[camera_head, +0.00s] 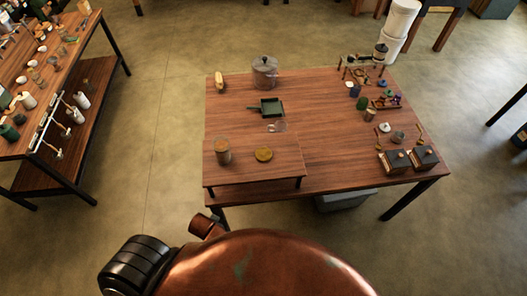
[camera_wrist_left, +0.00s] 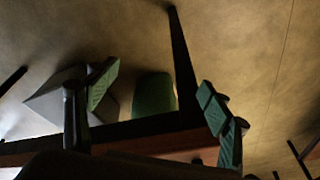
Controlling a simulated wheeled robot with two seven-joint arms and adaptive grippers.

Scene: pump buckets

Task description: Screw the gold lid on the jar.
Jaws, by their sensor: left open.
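The gold lid (camera_head: 263,154) lies flat on a low raised wooden board (camera_head: 275,174) at the near left of the wooden table. The jar (camera_head: 222,152), a clear brownish cylinder, stands upright on the same board, just left of the lid and apart from it. Its top looks uncovered, but it is too small to be sure. My left gripper (camera_wrist_left: 155,98) shows only in the left wrist view, with its green-padded fingers spread and nothing between them. Neither jar nor lid shows in that view. My right gripper is in neither view.
A glass pot (camera_head: 265,72), a dark green pan (camera_head: 267,107) and a yellow item (camera_head: 219,82) stand farther back. Two dark boxes (camera_head: 395,162) and several small items fill the table's right side. A grey bin (camera_head: 345,200) is underneath. The table's centre is clear.

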